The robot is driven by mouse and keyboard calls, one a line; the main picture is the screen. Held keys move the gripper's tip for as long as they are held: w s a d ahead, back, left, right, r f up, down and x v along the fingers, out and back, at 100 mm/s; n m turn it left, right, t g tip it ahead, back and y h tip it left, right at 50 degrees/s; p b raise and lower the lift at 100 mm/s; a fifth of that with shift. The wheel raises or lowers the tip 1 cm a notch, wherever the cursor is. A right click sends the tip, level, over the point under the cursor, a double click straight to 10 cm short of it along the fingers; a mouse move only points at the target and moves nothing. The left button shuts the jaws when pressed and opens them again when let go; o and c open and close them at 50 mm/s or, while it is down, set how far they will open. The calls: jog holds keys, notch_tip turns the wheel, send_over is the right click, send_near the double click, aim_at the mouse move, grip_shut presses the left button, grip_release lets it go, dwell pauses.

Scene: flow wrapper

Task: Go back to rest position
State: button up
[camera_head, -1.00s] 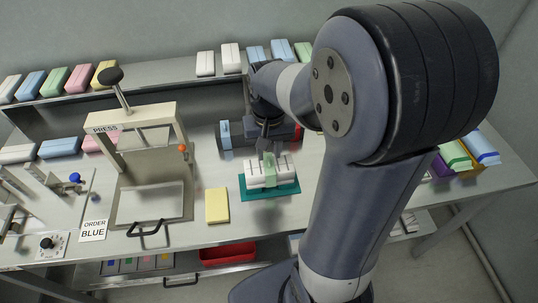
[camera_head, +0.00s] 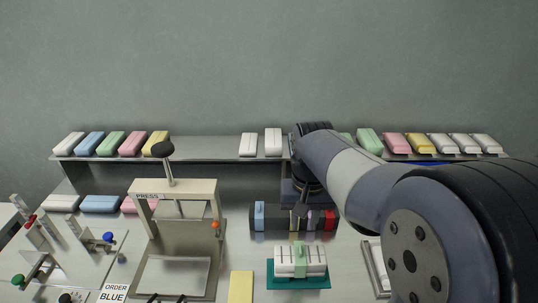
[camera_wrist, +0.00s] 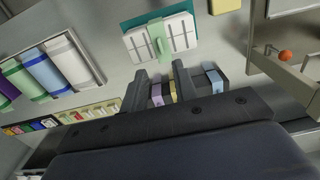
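My gripper (camera_wrist: 160,78) shows in the wrist view as two dark fingers with a gap between them and nothing held. In the head view, my arm reaches over the right of the bench, and my gripper's end is over the dark rack (camera_head: 270,219), with the fingers hard to make out. A white block with a green band (camera_head: 290,261) sits on a teal pad (camera_head: 284,283) in front of the rack. The wrist view also shows this block (camera_wrist: 174,40), apart from the fingers.
The press (camera_head: 176,230) with its black knob stands left of the rack. A yellow slab (camera_head: 241,287) lies left of the teal pad. A back shelf (camera_head: 215,158) carries several coloured packs. A card (camera_head: 114,292) reads ORDER BLUE. A tray of banded packs (camera_wrist: 90,62) shows in the wrist view.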

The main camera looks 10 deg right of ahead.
aim_at(300, 252)
notch_tip(300, 252, down, 10)
jog(key=shift+r, duration=0.3)
dwell(0.4)
notch_tip(300, 252, up, 10)
notch_tip(300, 252, down, 10)
jog(key=shift+r, duration=0.1)
jog(key=shift+w+r, duration=0.1)
notch_tip(300, 252, up, 9)
jog(key=p, duration=0.8)
jog(key=w+a+f+b, duration=0.1)
jog(key=w+b, duration=0.2)
jog(key=w, duration=0.6)
jog(key=w+a+f+b, duration=0.1)
jog(key=w+b, duration=0.2)
jog(key=w, duration=0.6)
jog(key=shift+w+f+b, duration=0.15)
jog(key=shift+f+b, duration=0.2)
jog(key=shift+f, duration=0.05)
